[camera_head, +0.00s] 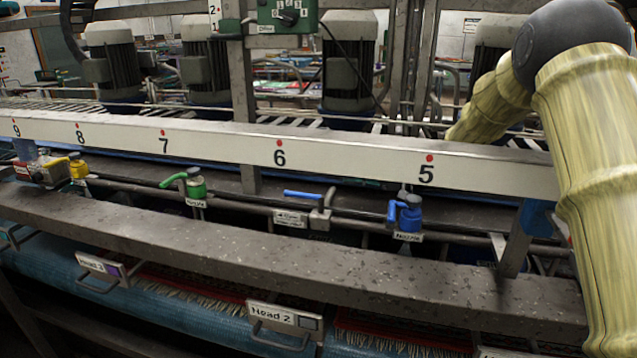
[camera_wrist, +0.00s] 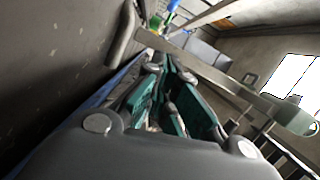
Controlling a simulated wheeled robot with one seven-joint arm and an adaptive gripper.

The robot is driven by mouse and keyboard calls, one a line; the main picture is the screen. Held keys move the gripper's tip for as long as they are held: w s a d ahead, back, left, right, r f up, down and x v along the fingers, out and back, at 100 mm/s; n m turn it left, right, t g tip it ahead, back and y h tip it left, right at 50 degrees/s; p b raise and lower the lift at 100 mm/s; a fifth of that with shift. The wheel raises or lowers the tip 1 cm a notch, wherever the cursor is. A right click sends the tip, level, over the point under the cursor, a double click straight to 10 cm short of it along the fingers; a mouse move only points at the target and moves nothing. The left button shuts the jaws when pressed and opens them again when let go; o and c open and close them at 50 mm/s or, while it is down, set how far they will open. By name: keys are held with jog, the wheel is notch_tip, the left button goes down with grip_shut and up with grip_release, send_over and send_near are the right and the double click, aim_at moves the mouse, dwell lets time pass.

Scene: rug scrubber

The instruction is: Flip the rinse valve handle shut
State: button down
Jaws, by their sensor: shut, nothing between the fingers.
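Several valves sit on a pipe behind the long grey beam in the head view. One has a long blue lever (camera_head: 303,194) lying nearly level to the left from a grey body, above a two-line label too small to read. To its right is a valve with a blue handle (camera_head: 393,211) and blue body. To its left are a green-handled valve (camera_head: 180,179) and a yellow-handled one (camera_head: 56,163). I cannot read which is labelled rinse. My gripper (camera_wrist: 167,68) shows in the wrist view, with dark and teal fingers shut and empty. It is outside the head view.
A white numbered rail (camera_head: 350,158) runs above the valves. The grey beam (camera_head: 240,248) runs in front, with labelled head brackets (camera_head: 285,318) and brushes below. Motors (camera_head: 348,65) stand behind. In the wrist view, a metal bar (camera_wrist: 215,78) passes close beyond my fingers.

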jog(key=a+p, duration=0.1)
jog(key=a, duration=0.2)
jog(key=a+p, duration=0.1)
jog(key=a, duration=0.2)
jog(key=a+p, duration=0.1)
jog(key=a, duration=0.2)
jog(key=shift+w+a+f, duration=0.1)
jog(key=shift+w+a, duration=0.05)
jog(key=shift+w, duration=0.15)
jog(key=s, duration=0.1)
jog(key=s+a+p, duration=0.1)
jog(key=s, duration=0.1)
jog(key=shift+a+f+p, duration=0.25)
jog(key=shift+f+p, duration=0.05)
jog(key=shift+p, duration=0.1)
jog(key=shift+s+a+f, duration=0.15)
jog(key=shift+s+f, duration=0.1)
jog(key=shift+s, duration=0.05)
